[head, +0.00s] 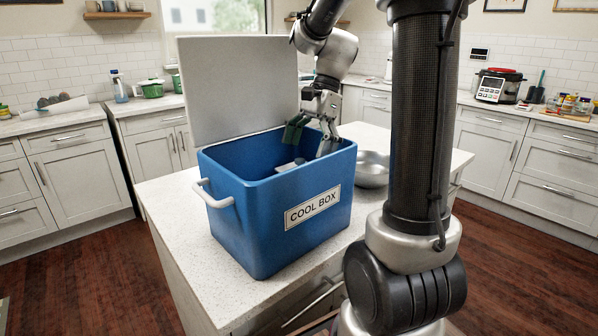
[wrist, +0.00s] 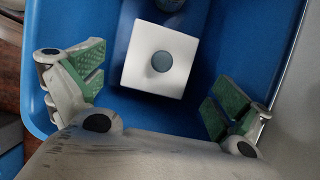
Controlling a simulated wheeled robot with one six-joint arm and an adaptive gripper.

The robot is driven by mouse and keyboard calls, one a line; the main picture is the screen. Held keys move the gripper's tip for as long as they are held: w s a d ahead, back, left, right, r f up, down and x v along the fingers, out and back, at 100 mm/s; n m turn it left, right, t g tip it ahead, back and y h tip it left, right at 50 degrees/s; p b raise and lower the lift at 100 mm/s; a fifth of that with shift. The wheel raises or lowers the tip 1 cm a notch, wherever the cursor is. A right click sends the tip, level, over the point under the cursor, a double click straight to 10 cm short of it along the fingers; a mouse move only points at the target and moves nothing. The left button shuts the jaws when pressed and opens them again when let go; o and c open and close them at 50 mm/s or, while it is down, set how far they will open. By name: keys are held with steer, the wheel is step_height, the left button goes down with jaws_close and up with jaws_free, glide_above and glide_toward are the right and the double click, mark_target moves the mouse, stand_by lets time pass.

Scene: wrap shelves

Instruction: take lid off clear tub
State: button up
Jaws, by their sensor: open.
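A white square lid (wrist: 148,78) with a round grey knob (wrist: 162,61) at its middle shows from above in the wrist view. It is inside the blue cool box (head: 243,224). A small pale part (head: 289,165) shows inside the box in the head view; I cannot tell if it is this lid. The clear walls of a tub under the lid cannot be made out. My gripper (head: 312,132) reaches down into the box's opening. In the wrist view my gripper (wrist: 155,88) is open, its green-padded fingers wide apart on either side of the lid, holding nothing.
The cool box stands on a pale counter (head: 182,205), its grey cover (head: 238,95) raised at the back. Its blue walls surround my fingers closely. A metal bowl (head: 371,170) stands right of the box. A dark round-topped thing (wrist: 170,5) lies beyond the white lid.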

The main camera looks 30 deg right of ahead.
mark_target(303, 159)
steer(key=x, duration=0.3)
steer(key=shift+a+f, duration=0.15)
steer(key=shift+f, duration=0.1)
steer(key=shift+c, duration=0.4)
steer(key=c, duration=0.8)
